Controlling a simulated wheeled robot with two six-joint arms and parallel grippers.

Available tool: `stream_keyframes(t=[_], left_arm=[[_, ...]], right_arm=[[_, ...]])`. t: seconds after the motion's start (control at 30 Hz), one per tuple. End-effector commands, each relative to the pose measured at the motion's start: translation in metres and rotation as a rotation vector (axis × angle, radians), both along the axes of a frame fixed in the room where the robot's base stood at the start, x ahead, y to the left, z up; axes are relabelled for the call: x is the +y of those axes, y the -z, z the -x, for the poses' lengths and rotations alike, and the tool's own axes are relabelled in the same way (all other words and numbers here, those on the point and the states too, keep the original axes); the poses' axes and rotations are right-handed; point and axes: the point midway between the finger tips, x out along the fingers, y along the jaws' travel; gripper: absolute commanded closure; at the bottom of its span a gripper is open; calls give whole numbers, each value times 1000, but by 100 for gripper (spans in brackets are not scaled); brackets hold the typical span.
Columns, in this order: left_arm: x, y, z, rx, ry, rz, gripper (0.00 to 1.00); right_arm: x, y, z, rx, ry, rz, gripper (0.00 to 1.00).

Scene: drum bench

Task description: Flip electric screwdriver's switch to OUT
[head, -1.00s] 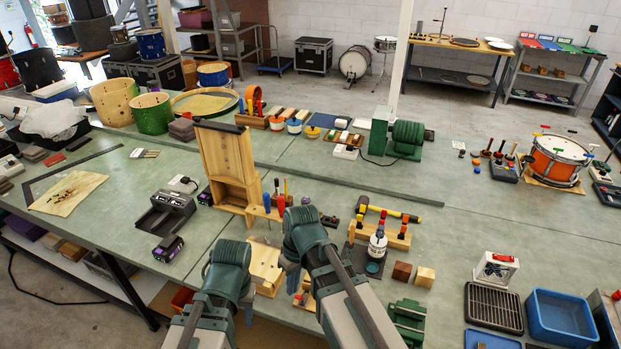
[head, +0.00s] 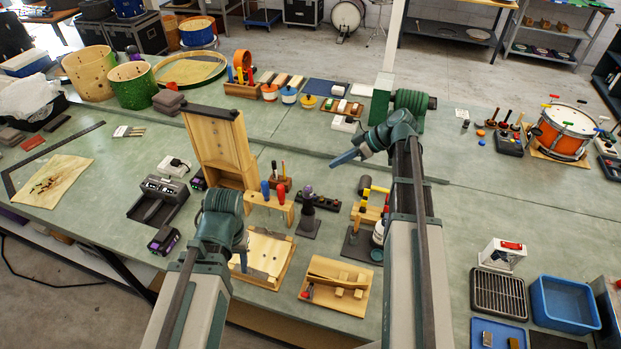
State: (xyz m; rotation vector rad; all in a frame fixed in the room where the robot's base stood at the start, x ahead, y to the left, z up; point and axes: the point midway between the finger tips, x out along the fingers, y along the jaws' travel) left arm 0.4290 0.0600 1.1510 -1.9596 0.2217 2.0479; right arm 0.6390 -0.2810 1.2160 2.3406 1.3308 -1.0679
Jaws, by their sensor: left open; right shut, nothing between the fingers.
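A dark upright tool with a purple tint (head: 308,205), which looks like the electric screwdriver, stands on a dark base near the middle of the bench. Its switch is too small to make out. My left gripper (head: 242,258) is open, pointing down over the wooden board (head: 266,250), to the left of the tool and apart from it. My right gripper (head: 345,158) is shut and empty, raised behind and to the right of the tool, its fingers pointing left.
A wooden rack with coloured handles (head: 268,207) stands just left of the tool. A wooden tray with small blocks (head: 336,287) lies in front. A black charger (head: 158,199) and purple battery (head: 164,241) are at the left.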

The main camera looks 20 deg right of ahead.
Motion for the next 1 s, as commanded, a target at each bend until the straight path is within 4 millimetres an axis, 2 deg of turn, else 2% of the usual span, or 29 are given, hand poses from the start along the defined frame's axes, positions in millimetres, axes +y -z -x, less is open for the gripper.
stream_keyframes(t=[0.37,0.9,1.0], left_arm=[[0,6,0,0,0,0,50],[0,79,-1,-2,3,0,50],[0,90,-1,-2,6,-1,50]], right_arm=[[4,7,-2,2,-1,1,100],[67,80,-33,3,-3,1,100],[66,91,-30,3,0,1,100]])
